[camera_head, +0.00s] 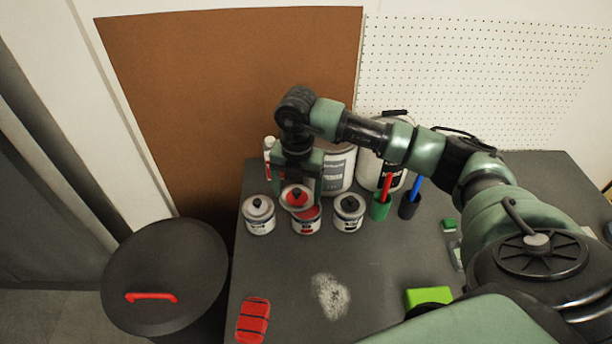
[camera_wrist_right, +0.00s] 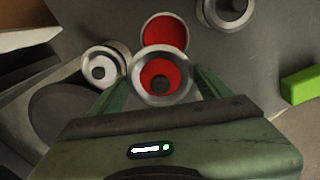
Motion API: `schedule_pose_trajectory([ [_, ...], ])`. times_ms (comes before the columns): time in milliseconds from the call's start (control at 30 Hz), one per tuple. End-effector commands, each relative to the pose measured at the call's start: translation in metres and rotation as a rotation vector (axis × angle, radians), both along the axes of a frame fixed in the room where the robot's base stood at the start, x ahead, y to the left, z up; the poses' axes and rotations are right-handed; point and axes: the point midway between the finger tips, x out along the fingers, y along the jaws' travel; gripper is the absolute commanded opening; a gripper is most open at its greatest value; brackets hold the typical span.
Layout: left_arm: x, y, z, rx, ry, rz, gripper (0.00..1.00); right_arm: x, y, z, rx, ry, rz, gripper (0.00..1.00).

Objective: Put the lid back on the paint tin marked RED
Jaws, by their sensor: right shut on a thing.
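My right gripper (camera_head: 299,183) is shut on a lid (camera_head: 295,198) with a red top, a pale rim and a dark knob. In the right wrist view the lid (camera_wrist_right: 177,77) sits between the fingers. An open tin (camera_head: 306,226) with red paint inside stands upright on the table just below the lid. Its red opening (camera_wrist_right: 165,32) shows beyond the lid in the wrist view, so the lid is not squarely over it from there. I cannot tell the gap between them. The label is too small to read. My left gripper is not in view.
A lidded tin (camera_head: 259,224) stands left of the open one and another (camera_head: 348,222) stands right, both close. Large white containers (camera_head: 339,165) stand behind. Green and dark cups (camera_head: 380,208) are at the right. The table's (camera_head: 390,265) middle front is mostly clear.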

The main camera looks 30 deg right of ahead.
Motion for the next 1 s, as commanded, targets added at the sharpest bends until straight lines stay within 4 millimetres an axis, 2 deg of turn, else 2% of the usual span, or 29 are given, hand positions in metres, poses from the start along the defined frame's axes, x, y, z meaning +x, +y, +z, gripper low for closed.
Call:
schedule_pose_trajectory([
  [100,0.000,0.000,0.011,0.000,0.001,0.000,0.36,0.007,-0.015,0.000,-0.005,0.008,-0.353,0.40],
  [200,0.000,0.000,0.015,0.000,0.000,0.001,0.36,0.011,-0.025,-0.003,-0.011,0.013,-0.590,0.40],
  [333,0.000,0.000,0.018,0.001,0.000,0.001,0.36,0.014,-0.033,-0.006,-0.013,0.014,-0.785,0.40],
  [467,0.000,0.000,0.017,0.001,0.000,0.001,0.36,0.015,-0.036,-0.008,-0.016,0.014,-0.865,0.40],
  [667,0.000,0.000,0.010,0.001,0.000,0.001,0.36,0.015,-0.036,-0.017,-0.015,0.014,-0.874,0.40],
  [1000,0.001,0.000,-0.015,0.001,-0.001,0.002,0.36,0.014,-0.036,-0.048,-0.016,0.015,-0.871,0.40],
])
